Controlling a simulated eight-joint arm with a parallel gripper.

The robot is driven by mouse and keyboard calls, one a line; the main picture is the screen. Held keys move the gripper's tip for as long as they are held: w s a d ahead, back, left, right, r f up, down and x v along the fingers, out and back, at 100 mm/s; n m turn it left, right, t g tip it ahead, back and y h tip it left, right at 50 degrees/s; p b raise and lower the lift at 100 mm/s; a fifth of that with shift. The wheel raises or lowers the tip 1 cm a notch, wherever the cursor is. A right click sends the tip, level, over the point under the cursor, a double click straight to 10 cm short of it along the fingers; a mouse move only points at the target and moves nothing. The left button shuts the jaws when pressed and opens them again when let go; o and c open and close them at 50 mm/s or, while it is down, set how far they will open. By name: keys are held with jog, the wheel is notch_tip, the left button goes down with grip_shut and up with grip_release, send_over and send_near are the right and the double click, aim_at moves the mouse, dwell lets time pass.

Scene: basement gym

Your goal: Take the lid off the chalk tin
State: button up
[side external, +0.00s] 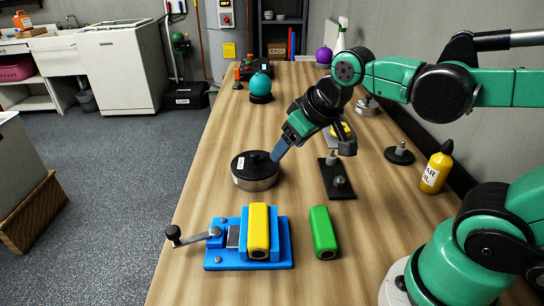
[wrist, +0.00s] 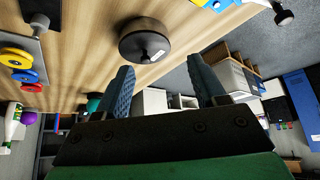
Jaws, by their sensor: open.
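The chalk tin (side external: 257,184) is a low, round, silver tin standing on the wooden table. The lid lies beyond the left finger there. I cannot tell whether a finger touches the lid.
A blue vise (side external: 226,258) holding a yellow block (side external: 258,230) stands in front of the tin. A green block (side external: 323,232) lies right of it. A black plate with pegs (side external: 337,180) is close on the right. A teal ball (side external: 260,84) stands behind. The table left of the tin is clear.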

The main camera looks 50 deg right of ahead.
jog(key=w+d+g, duration=0.2)
jog(key=w, duration=0.5)
jog(key=g, duration=0.3)
send_over(255, 154)
jog(key=f, duration=0.4)
jog(key=shift+s, duration=0.4)
jog(key=shift+w+d+f, duration=0.1)
jog(key=shift+w+f, duration=0.1)
jog(key=shift+f, duration=0.4)
jog(key=f, duration=0.4)
jog(key=shift+w+f, duration=0.25)
jog(key=shift+f, duration=0.15)
jog(key=shift+c, duration=0.3)
grip_shut()
